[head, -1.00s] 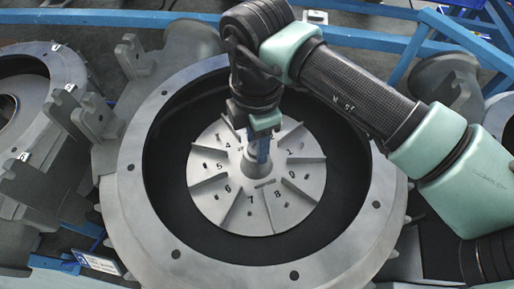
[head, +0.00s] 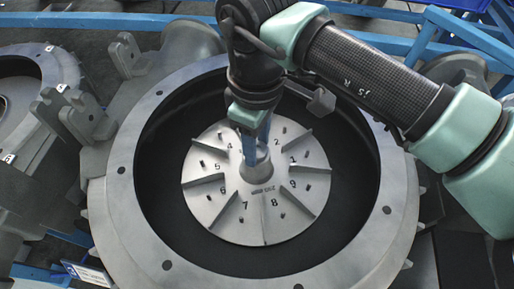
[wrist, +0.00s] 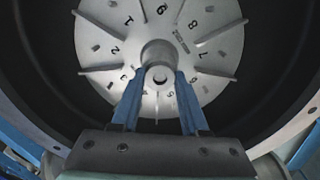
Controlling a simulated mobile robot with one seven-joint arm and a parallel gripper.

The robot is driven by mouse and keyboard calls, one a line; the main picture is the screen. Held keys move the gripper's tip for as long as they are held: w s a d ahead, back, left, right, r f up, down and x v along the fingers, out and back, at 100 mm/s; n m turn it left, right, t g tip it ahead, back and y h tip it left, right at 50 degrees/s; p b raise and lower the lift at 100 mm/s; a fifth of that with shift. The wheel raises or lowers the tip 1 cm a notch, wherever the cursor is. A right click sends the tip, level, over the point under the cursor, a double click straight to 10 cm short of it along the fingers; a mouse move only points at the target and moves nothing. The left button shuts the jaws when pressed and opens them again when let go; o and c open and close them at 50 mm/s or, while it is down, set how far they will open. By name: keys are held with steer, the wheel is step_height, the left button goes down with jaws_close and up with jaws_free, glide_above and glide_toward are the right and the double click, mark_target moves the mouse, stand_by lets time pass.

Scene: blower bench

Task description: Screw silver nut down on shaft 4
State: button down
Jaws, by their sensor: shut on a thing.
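The grey bladed impeller (head: 215,208), marked with numerals, sits inside a large round housing (head: 128,215). Its raised hub (head: 256,172) is at the middle. My gripper (head: 262,160) points down at the hub. In the wrist view, my gripper (wrist: 160,80) has its two blue fingers closed on the small silver nut (wrist: 161,73) at the shaft end, in line with the hub. The fingers hide the nut's sides and most of its seat, so I cannot tell how far down it sits. The shaft itself is mostly hidden.
The housing's thick flange with bolt holes surrounds my gripper, with a dark gap between it and the impeller. Another housing (head: 62,72) stands at the left. Blue rails (head: 120,20) run behind. A small label plate (head: 88,272) is at the lower left.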

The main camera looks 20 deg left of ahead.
steer(key=c, duration=0.7)
jaws_free()
